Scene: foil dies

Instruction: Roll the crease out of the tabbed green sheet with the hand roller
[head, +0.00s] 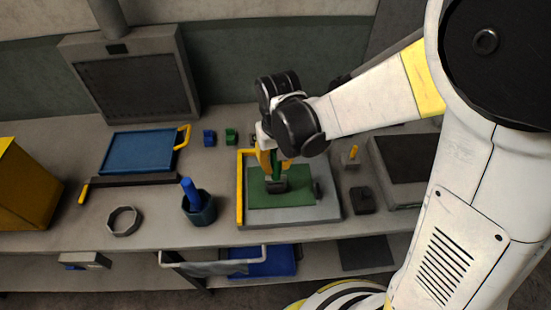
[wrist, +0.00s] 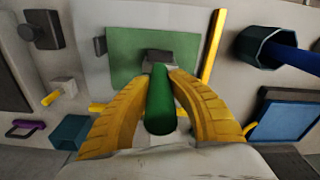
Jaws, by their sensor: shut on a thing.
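The green sheet (head: 285,201) lies flat on a pale grey plate (head: 318,213) with a yellow strip along its left and back edges. The sheet also shows in the wrist view (wrist: 125,52); I cannot make out a crease. A small grey piece (wrist: 100,45) sits at one sheet edge; I cannot tell if it is the tab. My gripper (wrist: 160,74) is shut on the green handle (wrist: 160,105) of the hand roller. Its grey head (wrist: 158,56) is over the sheet, on or just above it. My fingers and the handle hide part of the sheet.
A dark teal pot (head: 199,208) with a blue handle stands left of the plate. A blue tray (head: 140,152) and a grey ring (head: 124,221) lie farther left. A dark block (head: 362,200) and a yellow-pegged block (head: 351,157) stand right.

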